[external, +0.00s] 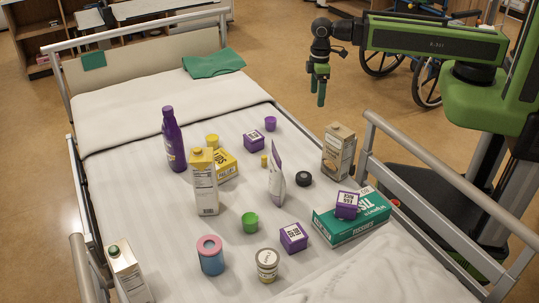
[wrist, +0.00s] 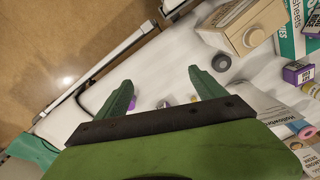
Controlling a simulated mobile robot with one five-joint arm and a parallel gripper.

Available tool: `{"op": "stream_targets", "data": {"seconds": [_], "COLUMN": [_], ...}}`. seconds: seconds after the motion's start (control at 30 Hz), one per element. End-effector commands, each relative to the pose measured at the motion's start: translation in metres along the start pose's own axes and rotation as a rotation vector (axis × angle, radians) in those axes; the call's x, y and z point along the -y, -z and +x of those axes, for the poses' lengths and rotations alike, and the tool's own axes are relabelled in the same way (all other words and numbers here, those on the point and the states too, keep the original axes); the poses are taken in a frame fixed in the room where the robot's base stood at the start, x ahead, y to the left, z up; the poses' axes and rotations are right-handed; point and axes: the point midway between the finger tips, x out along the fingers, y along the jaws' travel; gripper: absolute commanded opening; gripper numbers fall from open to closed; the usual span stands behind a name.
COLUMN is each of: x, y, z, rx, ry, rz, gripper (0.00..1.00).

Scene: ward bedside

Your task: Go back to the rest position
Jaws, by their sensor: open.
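My gripper (external: 318,88) hangs fingers-down in the air near the bed's right rail, toward its head end, in the external view. It touches nothing there. In the wrist view its two green fingers (wrist: 162,92) are spread apart with nothing held between them. My arm reaches left from the green column at the right of the external view.
The bed (external: 110,180) bears a purple bottle (external: 173,140), cartons including a beige one (external: 337,152), a tissue box (external: 352,217), purple boxes and cups. The right bed rail (external: 440,185) stands below my arm. A wheelchair (external: 428,82) stands behind it.

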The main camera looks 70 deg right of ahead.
Motion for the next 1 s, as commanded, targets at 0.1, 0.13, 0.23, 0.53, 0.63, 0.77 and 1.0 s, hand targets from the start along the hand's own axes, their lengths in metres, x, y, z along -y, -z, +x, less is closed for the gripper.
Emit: {"op": "stream_targets", "data": {"seconds": [0.1,0.13,0.23,0.53,0.63,0.77,1.0], "x": [-0.041,-0.046,-0.054,-0.053,-0.053,-0.053,-0.052], "y": [-0.02,-0.023,-0.027,-0.026,-0.026,-0.026,-0.026], "z": [0.0,0.0,0.0,-0.007,-0.031,-0.079,-0.123], "rx": [0.0,0.0,0.0,0.0,0.0,0.0,0.0], "ry": [0.001,0.001,0.001,0.0,0.0,0.0,0.0], "rz": [0.3,0.345,0.415,0.415,0.414,0.413,0.412], "gripper": [0.8,0.8,0.8,0.8,0.8,0.8,0.8]}}
